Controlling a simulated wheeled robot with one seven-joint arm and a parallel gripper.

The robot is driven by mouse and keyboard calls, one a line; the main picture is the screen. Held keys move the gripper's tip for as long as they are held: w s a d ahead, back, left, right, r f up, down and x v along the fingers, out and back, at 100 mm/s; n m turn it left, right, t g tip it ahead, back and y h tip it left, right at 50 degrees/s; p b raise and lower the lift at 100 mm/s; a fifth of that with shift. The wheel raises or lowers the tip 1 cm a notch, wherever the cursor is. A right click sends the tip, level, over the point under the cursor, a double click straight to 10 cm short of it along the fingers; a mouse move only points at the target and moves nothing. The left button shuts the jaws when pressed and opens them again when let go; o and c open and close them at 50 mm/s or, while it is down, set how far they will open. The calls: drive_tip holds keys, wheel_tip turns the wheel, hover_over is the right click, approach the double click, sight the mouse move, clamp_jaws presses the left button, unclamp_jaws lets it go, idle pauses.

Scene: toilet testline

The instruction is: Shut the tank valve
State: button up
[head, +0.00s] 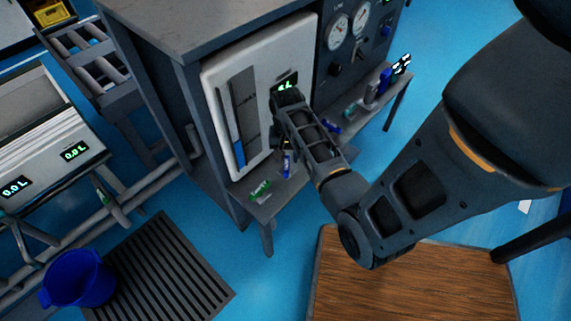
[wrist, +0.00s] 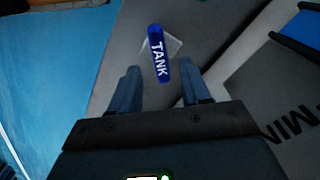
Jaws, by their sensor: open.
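The tank valve's blue handle (wrist: 159,55), lettered TANK in white, shows ahead of my gripper (wrist: 161,86) in the wrist view. It lies lengthwise, nearly in line with the gap between the two fingers, over a grey ledge. My gripper is open, and the fingers are apart from the handle with nothing between them. In the head view the blue handle (head: 287,164) is small, just below my wrist at the white tank (head: 262,88). The tank's gauge strip has blue at its bottom. My wrist partly hides the tank's green display (head: 285,85).
A green-lettered handle (head: 260,190) and another blue handle (head: 331,127) are near the tank's front ledge. Dials (head: 338,32) stand right of it. A blue bucket (head: 78,279) and floor grate (head: 160,280) are at lower left. A wooden platform (head: 410,290) is at the bottom.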

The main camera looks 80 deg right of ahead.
sight(287, 164)
drive_tip(key=shift+f+b, duration=0.4)
drive_tip(key=shift+f, duration=1.6)
drive_tip(key=shift+c, duration=0.3)
clamp_jaws()
